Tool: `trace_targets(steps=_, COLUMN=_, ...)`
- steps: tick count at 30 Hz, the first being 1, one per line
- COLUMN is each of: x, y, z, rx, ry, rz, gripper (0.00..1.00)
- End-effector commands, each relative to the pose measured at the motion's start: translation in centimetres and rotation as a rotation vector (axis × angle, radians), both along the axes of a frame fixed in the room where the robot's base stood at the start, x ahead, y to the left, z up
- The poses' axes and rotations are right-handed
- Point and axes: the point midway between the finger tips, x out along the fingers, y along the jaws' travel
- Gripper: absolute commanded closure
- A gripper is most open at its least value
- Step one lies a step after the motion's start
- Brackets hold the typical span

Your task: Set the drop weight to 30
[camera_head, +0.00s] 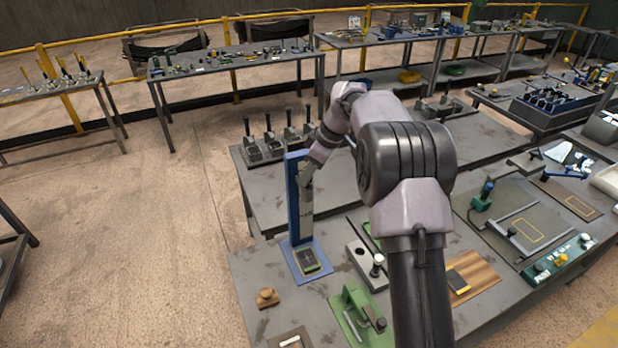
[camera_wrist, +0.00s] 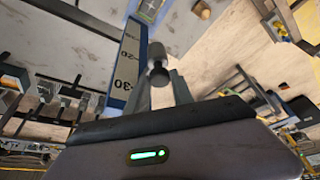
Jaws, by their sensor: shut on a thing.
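The drop stand is a tall blue upright (camera_head: 293,200) on a blue base plate (camera_head: 289,263) at the front left of the workbench. In the wrist view its scale (camera_wrist: 124,62) shows a 20 and a 30, with the view turned over. My gripper (camera_head: 306,182) is beside the upright's right side. In the wrist view my gripper (camera_wrist: 160,82) is shut on a dark, round-ended piece (camera_wrist: 158,63), apparently the drop weight or its knob, beside the scale. The weight's exact level against the marks cannot be told, and my arm hides part of it in the head view.
A row of dark levers (camera_head: 270,140) stands behind the upright. A green clamp device (camera_head: 356,310), a grey block with a knob (camera_head: 368,264) and a small brown knob (camera_head: 267,297) lie near the stand. Open floor (camera_head: 130,240) is at left.

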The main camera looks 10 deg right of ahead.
Motion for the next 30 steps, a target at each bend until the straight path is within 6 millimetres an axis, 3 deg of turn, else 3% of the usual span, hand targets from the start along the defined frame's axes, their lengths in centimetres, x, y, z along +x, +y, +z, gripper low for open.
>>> trace_targets(steps=1, x=0.04, y=0.00, z=0.99, rx=0.000, ry=-0.002, rz=-0.001, gripper=1.00)
trace_targets(steps=6, x=0.02, y=-0.01, z=1.86, rx=-0.001, ry=-0.001, rz=0.000, gripper=1.00)
trace_targets(steps=18, x=0.00, y=0.00, z=1.91, rx=0.000, ry=0.000, rz=0.000, gripper=1.00)
trace_targets(steps=19, x=0.00, y=0.00, z=1.91, rx=0.000, ry=0.000, rz=0.000, gripper=0.70)
trace_targets(steps=22, x=0.00, y=0.00, z=1.91, rx=0.000, ry=0.000, rz=0.000, gripper=0.51)
trace_targets(steps=30, x=-0.01, y=-0.01, z=1.93, rx=0.000, ry=0.000, rz=0.000, gripper=0.51)
